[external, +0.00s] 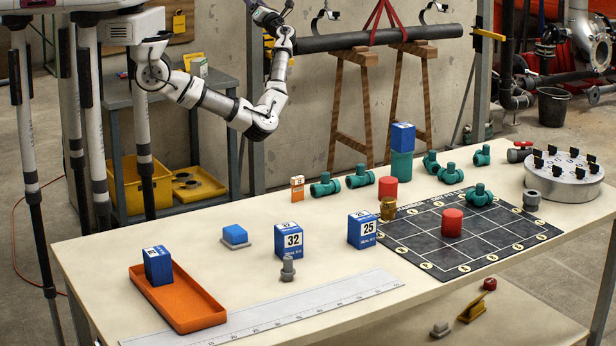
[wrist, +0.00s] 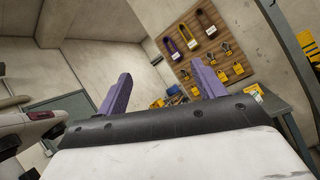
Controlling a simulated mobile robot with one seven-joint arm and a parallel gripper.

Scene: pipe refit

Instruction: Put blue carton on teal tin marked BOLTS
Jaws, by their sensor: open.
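One blue carton (external: 403,137) stands upright on a teal cylinder (external: 401,166) at the back of the table; no BOLTS marking can be read on the cylinder. A blue carton marked 32 (external: 288,241) and one marked 25 (external: 361,231) stand on the table. Another blue carton (external: 158,267) stands in the orange tray (external: 205,312). My gripper (external: 268,16) is high above the table, partly cut off at the top of the external view. In the wrist view its purple fingers (wrist: 164,88) are apart with nothing between them.
A red cylinder (external: 387,188) and a brass fitting (external: 388,208) are close to the teal cylinder. A gridded black mat (external: 490,246) carries another red cylinder (external: 452,222). A ruler (external: 270,315) lies along the front.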

